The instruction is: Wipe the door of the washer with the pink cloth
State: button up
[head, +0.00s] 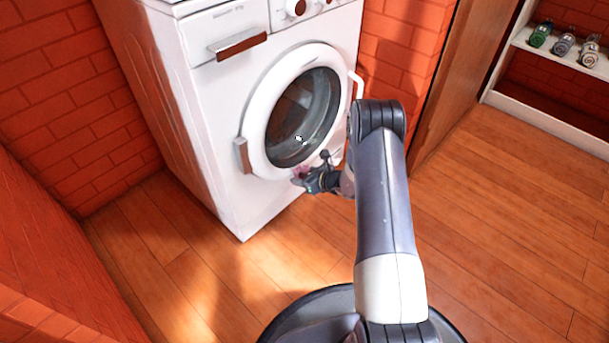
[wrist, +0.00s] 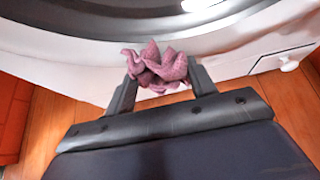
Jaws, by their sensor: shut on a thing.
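The white washer (head: 205,95) stands against the brick wall, with its round door (head: 258,128) closed. The door has a white ring and dark glass (head: 300,115). My gripper (head: 308,172) is at the lower edge of the door in the head view. In the wrist view my gripper (wrist: 160,82) is shut on the crumpled pink cloth (wrist: 158,68), which bunches up between the two fingers. The cloth shows only as a small pink patch in the head view (head: 301,170). It is close to the lower door ring; I cannot tell whether it touches.
A white handle (head: 357,85) sticks out at the door's right side. A shelf (head: 560,58) with several small bottles or jars stands at the far right. Brick walls (head: 50,80) close in the left side. The wooden floor (head: 500,220) is clear on the right.

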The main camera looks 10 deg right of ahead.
jog(key=shift+s+d, duration=0.9)
jog(key=shift+s, duration=0.3)
jog(key=shift+s+d, duration=0.9)
jog(key=shift+s, duration=0.25)
jog(key=shift+s+d, duration=0.45)
jog(key=shift+s, duration=0.2)
jog(key=shift+s+d, duration=0.45)
jog(key=shift+s, duration=0.15)
